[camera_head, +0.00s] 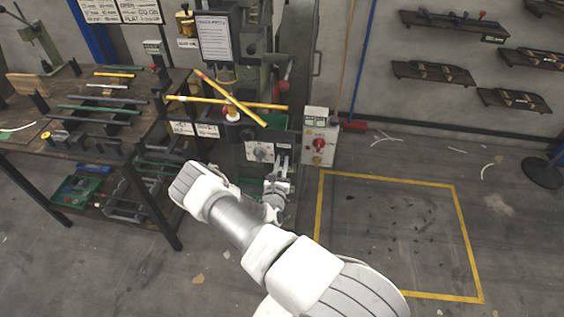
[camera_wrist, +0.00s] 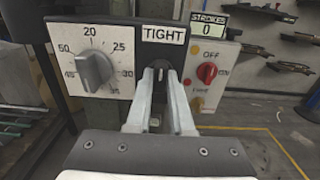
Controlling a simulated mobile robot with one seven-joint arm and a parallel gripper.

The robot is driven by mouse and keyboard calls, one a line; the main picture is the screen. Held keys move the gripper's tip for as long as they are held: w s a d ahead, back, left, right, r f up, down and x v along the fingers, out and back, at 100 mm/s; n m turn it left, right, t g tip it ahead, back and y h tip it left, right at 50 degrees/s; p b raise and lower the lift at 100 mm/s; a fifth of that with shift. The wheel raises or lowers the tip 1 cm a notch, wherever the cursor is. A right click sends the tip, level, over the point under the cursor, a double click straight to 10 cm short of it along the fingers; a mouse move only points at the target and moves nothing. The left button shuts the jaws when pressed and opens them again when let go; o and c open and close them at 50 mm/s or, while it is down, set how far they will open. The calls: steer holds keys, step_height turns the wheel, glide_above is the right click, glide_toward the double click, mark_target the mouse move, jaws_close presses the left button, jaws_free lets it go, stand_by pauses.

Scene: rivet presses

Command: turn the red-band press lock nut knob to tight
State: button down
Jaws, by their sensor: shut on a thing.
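The lock nut knob (camera_wrist: 160,67) is a dark knob on the press's front panel, right below a white TIGHT label (camera_wrist: 164,35) in the wrist view. My gripper (camera_wrist: 160,78) has its two pale fingers closed on the knob from both sides, hiding most of it. A thin light mark shows between the fingers, but its angle is hard to read. In the head view my gripper (camera_head: 281,168) is at the front of the press (camera_head: 228,72), below the yellow bars. The knob is hidden there, and I cannot make out a red band.
Left of the knob is a grey dial (camera_wrist: 95,70) with numbers. To the right is a control box (camera_wrist: 209,76) with a red switch and a STROKES counter (camera_wrist: 205,34) reading 0. A workbench (camera_head: 55,150) with rods stands left.

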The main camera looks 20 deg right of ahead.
stand_by(0.4)
steer(key=c, duration=0.8)
jaws_free()
steer(key=v, duration=1.7)
steer(key=shift+s+a, duration=0.2)
